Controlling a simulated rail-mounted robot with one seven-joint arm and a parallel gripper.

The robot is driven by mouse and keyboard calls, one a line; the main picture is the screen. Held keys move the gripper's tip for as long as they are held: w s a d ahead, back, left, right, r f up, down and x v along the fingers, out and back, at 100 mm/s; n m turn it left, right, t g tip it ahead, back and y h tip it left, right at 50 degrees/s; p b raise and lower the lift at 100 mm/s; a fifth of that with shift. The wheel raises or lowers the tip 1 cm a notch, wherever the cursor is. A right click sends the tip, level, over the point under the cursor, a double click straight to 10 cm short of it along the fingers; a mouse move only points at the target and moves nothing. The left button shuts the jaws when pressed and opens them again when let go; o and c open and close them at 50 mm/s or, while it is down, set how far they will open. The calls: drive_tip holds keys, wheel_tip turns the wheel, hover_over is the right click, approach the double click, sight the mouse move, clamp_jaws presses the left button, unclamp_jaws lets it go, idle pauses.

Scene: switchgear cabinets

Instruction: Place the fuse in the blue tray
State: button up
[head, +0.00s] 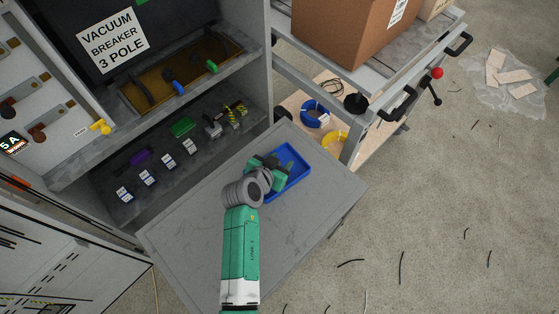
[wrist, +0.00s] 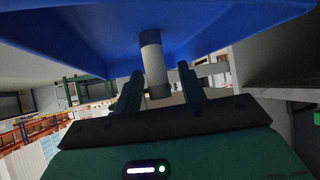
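The blue tray (head: 296,178) lies on the grey shelf in the head view. My gripper (head: 268,172) is over it and covers its left part. In the wrist view the tray (wrist: 75,40) fills the top of the picture. The fuse (wrist: 152,58), a white-grey cylinder with a darker end, shows against the tray between the fingertips of my gripper (wrist: 160,80). The fingers stand apart, with a visible gap between the fuse and the right finger. Whether the fuse rests on the tray floor is unclear. The fuse is hidden in the head view.
The grey shelf (head: 185,240) is otherwise bare. The open cabinet (head: 180,140) at its left holds several small parts. A trolley (head: 350,155) with a cardboard box (head: 345,25), a blue coil (head: 315,115) and a yellow coil (head: 334,140) stands close behind the tray.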

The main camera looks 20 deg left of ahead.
drive_tip(key=shift+s+r+p, duration=0.15)
drive_tip(key=shift+r+p, duration=0.2)
drive_tip(key=p+v, duration=0.4)
drive_tip(key=v, duration=0.7)
drive_tip(key=shift+s, duration=0.3)
drive_tip(key=shift+r, duration=0.1)
